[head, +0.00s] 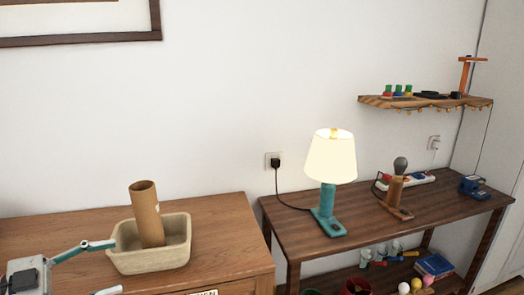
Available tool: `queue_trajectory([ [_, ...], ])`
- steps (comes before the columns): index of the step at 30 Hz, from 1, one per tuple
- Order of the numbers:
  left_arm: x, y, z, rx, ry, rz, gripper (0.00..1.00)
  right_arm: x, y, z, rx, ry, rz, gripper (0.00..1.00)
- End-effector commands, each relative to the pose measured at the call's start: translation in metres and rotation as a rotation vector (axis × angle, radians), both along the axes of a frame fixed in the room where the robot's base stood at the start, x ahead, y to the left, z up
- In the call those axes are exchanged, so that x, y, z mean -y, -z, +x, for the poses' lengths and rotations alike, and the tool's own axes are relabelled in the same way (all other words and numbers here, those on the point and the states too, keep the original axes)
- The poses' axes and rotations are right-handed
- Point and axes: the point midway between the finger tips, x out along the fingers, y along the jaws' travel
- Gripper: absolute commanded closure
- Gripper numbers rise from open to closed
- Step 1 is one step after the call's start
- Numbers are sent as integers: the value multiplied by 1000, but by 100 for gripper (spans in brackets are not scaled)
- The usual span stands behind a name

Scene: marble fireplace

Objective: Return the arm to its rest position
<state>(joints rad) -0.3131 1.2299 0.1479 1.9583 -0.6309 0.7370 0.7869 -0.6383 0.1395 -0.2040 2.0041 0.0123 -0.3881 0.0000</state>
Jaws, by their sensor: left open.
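My left gripper (110,268) comes in at the lower left corner. Its two fingers are spread wide apart with nothing between them. The upper finger's tip is close to the left wall of a beige tray-like basket (150,262); I cannot tell whether it touches. A brown cardboard tube (146,212) stands in the basket, tilted slightly. My right gripper is not in view.
The basket stands on a wooden cabinet (225,225). A dark wooden table (375,222) to its right holds a lit lamp (331,160), a wooden stand with a bulb (398,185) and a blue device (473,186). A wall shelf (420,102) hangs above.

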Motion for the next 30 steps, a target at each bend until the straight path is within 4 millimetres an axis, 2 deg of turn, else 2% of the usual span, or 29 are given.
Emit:
queue_trajectory([
  [5, -8, 66, -1, -2, -253, -122, 39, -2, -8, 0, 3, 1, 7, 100],
  [11, -2, 156, -23, -99, -526, -167, 39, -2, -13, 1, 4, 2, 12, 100],
  [14, 12, 203, -44, -185, -643, -164, 39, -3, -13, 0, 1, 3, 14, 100],
  [17, 35, 249, -71, -293, -738, -150, 39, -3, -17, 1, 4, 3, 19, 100],
  [21, 80, 301, -112, -455, -819, -117, 39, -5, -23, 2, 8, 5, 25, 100],
  [24, 112, 325, -138, -552, -841, -94, 39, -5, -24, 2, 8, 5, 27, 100],
  [27, 136, 339, -155, -620, -846, -76, 39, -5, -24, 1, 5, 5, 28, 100],
  [30, 149, 345, -164, -654, -844, -68, 39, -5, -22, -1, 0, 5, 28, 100],
])
